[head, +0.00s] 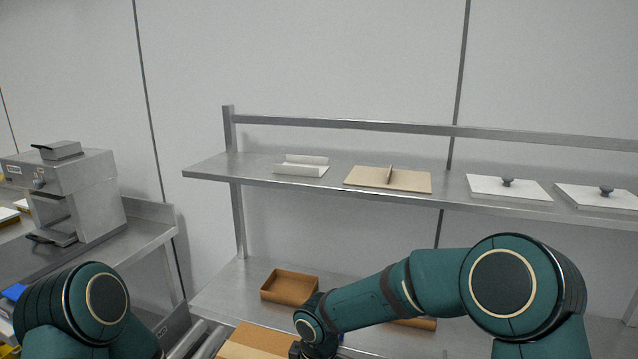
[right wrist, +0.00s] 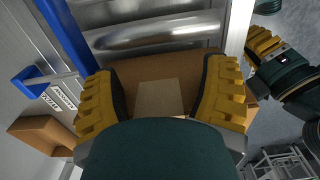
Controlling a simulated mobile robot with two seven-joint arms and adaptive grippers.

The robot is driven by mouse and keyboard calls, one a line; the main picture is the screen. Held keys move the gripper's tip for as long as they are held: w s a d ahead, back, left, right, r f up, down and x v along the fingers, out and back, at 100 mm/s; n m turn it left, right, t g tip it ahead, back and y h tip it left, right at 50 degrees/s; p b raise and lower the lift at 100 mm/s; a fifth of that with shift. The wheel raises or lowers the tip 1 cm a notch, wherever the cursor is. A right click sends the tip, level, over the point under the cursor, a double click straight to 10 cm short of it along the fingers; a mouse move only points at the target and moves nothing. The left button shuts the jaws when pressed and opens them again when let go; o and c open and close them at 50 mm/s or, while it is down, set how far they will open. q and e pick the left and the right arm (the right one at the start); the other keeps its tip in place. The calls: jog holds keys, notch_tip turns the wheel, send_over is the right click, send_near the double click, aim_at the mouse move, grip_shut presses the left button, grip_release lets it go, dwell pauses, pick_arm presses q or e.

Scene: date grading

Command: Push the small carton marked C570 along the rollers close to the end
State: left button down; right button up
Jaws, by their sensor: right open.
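A brown carton (right wrist: 190,68) with a paler blank-looking patch on top lies at the rollers (right wrist: 160,32) in the right wrist view. I cannot read a C570 mark on it. My right gripper (right wrist: 160,85) is open, with its yellow fingers spread to either side over the carton; I cannot tell whether they touch it. A carton (head: 252,343) shows at the bottom edge of the head view, beside my right wrist. My left gripper (right wrist: 258,62) shows at the right of the right wrist view, apart from the carton; its opening is unclear.
A blue bar (right wrist: 64,30) and a labelled metal edge run left of the rollers. An open brown tray (head: 290,286) sits on the lower shelf. The upper shelf (head: 450,195) holds a white tray, a board and lids. A steel machine (head: 95,190) stands at left.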

aim_at(224, 351)
jog(key=shift+w+a, duration=0.2)
jog(key=shift+a, duration=0.5)
jog(key=shift+w+a, duration=0.2)
jog(key=shift+a, duration=0.5)
jog(key=shift+w+a, duration=0.2)
jog(key=shift+a, duration=0.45)
jog(key=shift+w+a+p, duration=0.1)
jog(key=shift+w+a, duration=0.3)
jog(key=shift+a, duration=0.75)
jog(key=shift+w+a+p, duration=0.15)
jog(key=shift+w+a, duration=0.2)
jog(key=shift+a, duration=0.75)
jog(key=shift+w+a+p, duration=0.1)
jog(key=shift+w+a, duration=0.3)
jog(key=shift+a, duration=0.75)
jog(key=shift+w+a+p, duration=0.3)
jog(key=shift+w+a, duration=0.2)
jog(key=shift+a, duration=1.1)
jog(key=shift+w+a+p, duration=0.3)
jog(key=shift+w+a, duration=0.2)
jog(key=shift+a, duration=1.1)
jog(key=shift+w+a+p, duration=0.3)
jog(key=shift+w+a, duration=0.2)
jog(key=shift+a, duration=1.25)
